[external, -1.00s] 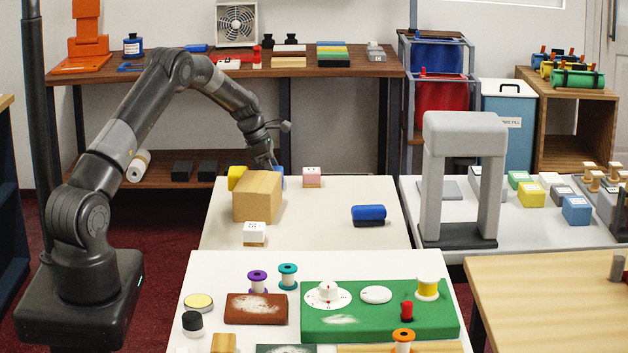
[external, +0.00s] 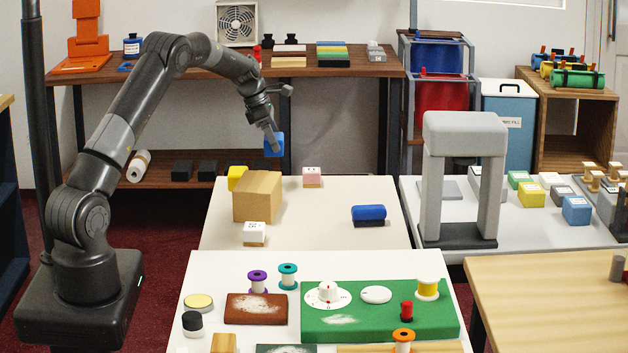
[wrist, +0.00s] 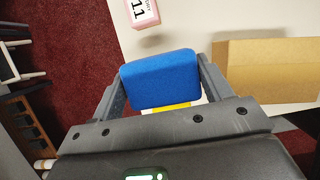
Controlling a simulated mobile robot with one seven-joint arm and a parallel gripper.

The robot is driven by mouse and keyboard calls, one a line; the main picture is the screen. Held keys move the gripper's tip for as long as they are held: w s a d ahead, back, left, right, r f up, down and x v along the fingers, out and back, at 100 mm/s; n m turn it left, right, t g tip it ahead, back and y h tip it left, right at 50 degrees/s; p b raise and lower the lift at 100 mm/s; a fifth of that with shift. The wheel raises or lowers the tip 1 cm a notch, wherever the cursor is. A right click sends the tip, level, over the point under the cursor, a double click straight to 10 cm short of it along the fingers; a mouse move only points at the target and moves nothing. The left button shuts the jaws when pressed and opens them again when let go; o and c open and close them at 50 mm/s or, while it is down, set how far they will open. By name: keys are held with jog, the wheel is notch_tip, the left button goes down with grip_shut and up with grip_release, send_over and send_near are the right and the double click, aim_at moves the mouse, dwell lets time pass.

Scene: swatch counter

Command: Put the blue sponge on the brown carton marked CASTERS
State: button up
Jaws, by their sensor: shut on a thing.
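The blue sponge (external: 275,145) is held in the air between the fingers of my gripper (external: 272,142), above the far edge of the white table. In the wrist view the sponge (wrist: 160,76) sits between both fingers. A brown carton (external: 257,198) stands on that table, below and slightly left of the sponge in the external view. In the wrist view the carton (wrist: 270,72) is at the right, apart from the gripper. No CASTERS mark is readable on its visible sides.
A yellow block (external: 237,177) stands beside the carton's far left side. A pink block (external: 312,177), a white-topped block (external: 254,233) and a blue-topped eraser (external: 368,214) are also on the table (external: 320,225). A grey arch (external: 465,135) rises on the right.

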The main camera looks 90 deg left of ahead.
jog(key=d+r, duration=0.5)
jog(key=d, duration=0.8)
jog(key=d+r, duration=0.4)
jog(key=d, duration=1)
send_near(265, 181)
jog(key=shift+w+d+f, duration=0.15)
jog(key=shift+w+f, duration=0.05)
jog(key=shift+w, duration=0.65)
jog(key=shift+f, duration=2)
jog(key=shift+f, duration=0.2)
jog(key=o, duration=1)
jog(key=shift+c, duration=0.2)
